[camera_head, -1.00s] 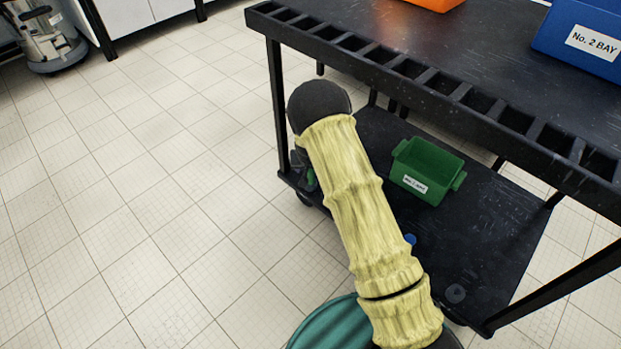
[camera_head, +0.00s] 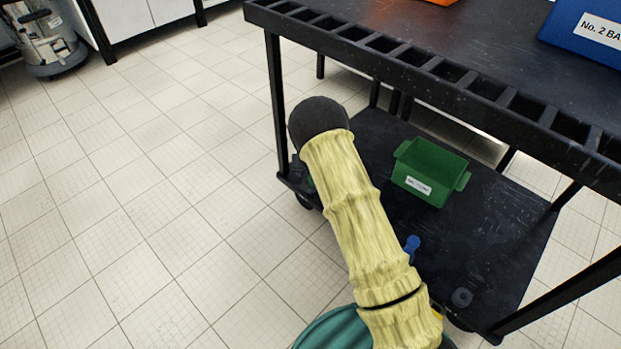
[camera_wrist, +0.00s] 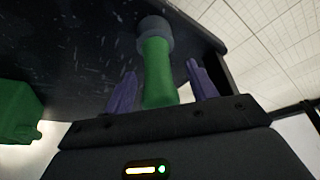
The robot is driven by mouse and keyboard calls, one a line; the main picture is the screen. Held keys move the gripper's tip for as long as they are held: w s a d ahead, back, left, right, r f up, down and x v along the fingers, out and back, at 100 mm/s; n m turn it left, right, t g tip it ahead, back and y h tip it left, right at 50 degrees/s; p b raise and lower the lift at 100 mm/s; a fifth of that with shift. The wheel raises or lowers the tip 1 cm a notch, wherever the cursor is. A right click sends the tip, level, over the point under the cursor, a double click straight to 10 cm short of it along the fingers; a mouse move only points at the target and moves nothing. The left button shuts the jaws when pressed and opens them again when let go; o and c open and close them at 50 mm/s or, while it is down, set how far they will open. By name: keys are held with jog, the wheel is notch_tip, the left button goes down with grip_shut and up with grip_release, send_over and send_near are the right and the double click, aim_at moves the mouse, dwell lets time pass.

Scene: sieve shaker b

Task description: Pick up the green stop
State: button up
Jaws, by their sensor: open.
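The green stop (camera_wrist: 157,75) shows in the wrist view as a green shaft with a grey round end. It stands out between the two purple fingers of my gripper (camera_wrist: 161,72). The fingers are open, with a visible gap on each side of the shaft. The shaft's near end is hidden by the gripper body. In the head view my arm covers my gripper, and only a small bit of green shows at the arm's left edge, too little to identify.
Open tiled floor (camera_head: 150,220) lies left.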

dwell(0.3)
jog(key=shift+w, duration=0.1)
jog(key=c, duration=1.1)
notch_tip(320, 180, up, 10)
jog(key=p, duration=0.5)
jog(key=shift+p, duration=0.4)
jog(key=shift+d, duration=0.15)
jog(key=shift+s+d, duration=0.25)
jog(key=shift+s, duration=0.05)
jog(key=s+d+m, duration=0.2)
jog(key=s+d, duration=0.2)
jog(key=s+d+m+h, duration=0.1)
jog(key=s+d+m, duration=0.1)
jog(key=s+d, duration=0.2)
jog(key=s+d+m+h+p, duration=0.1)
jog(key=s+d+m, duration=0.1)
jog(key=s+d, duration=0.2)
jog(key=shift+s+d+r+g, duration=0.1)
jog(key=shift+s+d+g, duration=0.2)
jog(key=shift+d, duration=0.1)
